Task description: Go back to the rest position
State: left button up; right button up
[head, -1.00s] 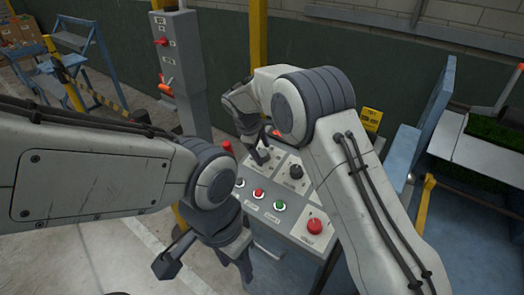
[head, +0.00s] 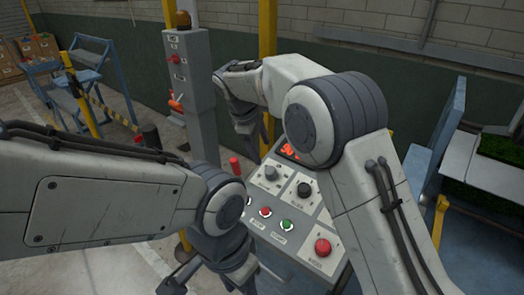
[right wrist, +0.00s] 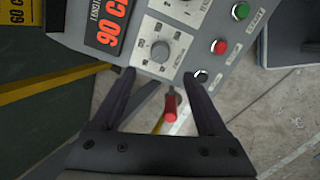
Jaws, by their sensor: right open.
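My right gripper (head: 256,137) is open and empty, above the far left edge of the grey control panel (head: 300,222). In the right wrist view its two dark fingers (right wrist: 165,78) stand wide apart, with the panel beyond them. A dial (right wrist: 160,50) and a red-handled lever (right wrist: 170,106) show between the fingers, clear of them. My left gripper (head: 212,278) hangs low at the panel's near left side. Its fingers are apart with nothing seen between them.
The panel bears two knobs, a red button (head: 265,212), a green button (head: 287,224), a large red button (head: 322,246) and a lit display (head: 290,152). A grey post (head: 190,80) stands behind. A blue frame (head: 440,140) with turf is at right.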

jog(key=s+d+f+m+g+y, duration=0.1)
jog(key=s+d+m, duration=0.1)
jog(key=s, duration=1)
jog(key=s+d+f+m+g+y, duration=0.1)
jog(key=s+d+m, duration=0.1)
jog(key=s, duration=1)
jog(key=s+d+f+m+g+y, duration=0.1)
jog(key=s+d+m+y, duration=0.1)
jog(key=s, duration=1)
jog(key=shift+s+d+m, duration=0.4)
jog(key=shift+d+m, duration=0.1)
jog(key=shift+d, duration=0.35)
